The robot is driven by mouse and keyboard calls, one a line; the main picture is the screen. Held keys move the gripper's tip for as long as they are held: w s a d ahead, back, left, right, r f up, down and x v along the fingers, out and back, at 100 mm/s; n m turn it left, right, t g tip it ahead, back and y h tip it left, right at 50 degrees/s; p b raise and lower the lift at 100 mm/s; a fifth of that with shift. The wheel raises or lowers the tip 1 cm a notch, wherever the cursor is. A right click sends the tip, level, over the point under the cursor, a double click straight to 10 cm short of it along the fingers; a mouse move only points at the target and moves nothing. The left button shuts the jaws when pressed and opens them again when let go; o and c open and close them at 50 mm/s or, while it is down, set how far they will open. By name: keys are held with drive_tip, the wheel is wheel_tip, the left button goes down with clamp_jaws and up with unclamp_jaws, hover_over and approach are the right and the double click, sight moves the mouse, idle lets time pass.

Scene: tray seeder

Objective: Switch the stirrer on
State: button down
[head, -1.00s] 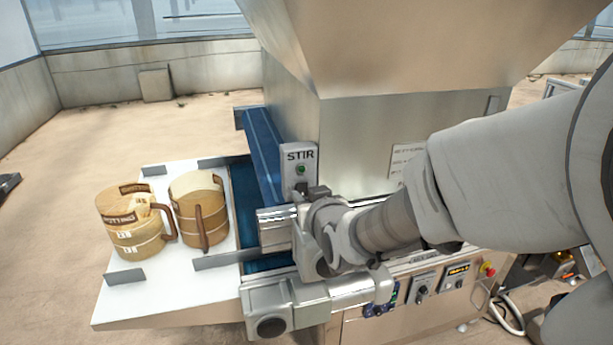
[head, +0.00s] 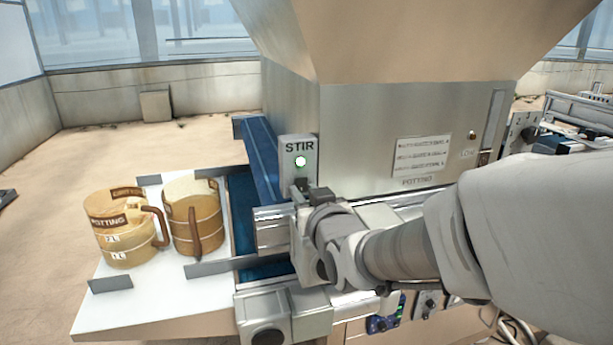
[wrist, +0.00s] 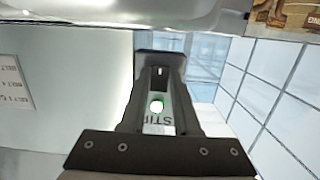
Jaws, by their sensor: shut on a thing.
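The stirrer's control box (head: 299,150), a grey box marked STIR, stands on the side of the machine. Its round lamp (head: 300,161) glows bright whitish green. The lamp also shows lit between my fingers in the wrist view (wrist: 156,106). My gripper (head: 303,187) is at the front of the box, just below the lamp. In the wrist view my gripper (wrist: 160,73) is shut on the small switch at the dark plate of the box. The fingers mostly hide the switch, so its exact position cannot be told.
The large metal hopper (head: 400,50) overhangs the box. A white side table (head: 150,300) at left holds two brown jugs, one at left (head: 120,235) and one at right (head: 193,222). A metal rail (head: 272,230) lies under my gripper.

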drive_tip(key=c, duration=0.6)
unclamp_jaws()
drive_tip(key=shift+c, duration=0.2)
drive_tip(key=v, duration=0.5)
drive_tip(key=shift+s+d+b, duration=0.1)
drive_tip(key=shift+s+b, duration=0.2)
drive_tip(key=shift+s, duration=0.05)
drive_tip(key=shift+s+f+b, duration=0.1)
drive_tip(key=shift+s+b, duration=0.25)
drive_tip(key=shift+b, duration=0.2)
drive_tip(key=b+v, duration=0.6)
drive_tip(key=v, duration=0.5)
drive_tip(key=shift+d, duration=0.1)
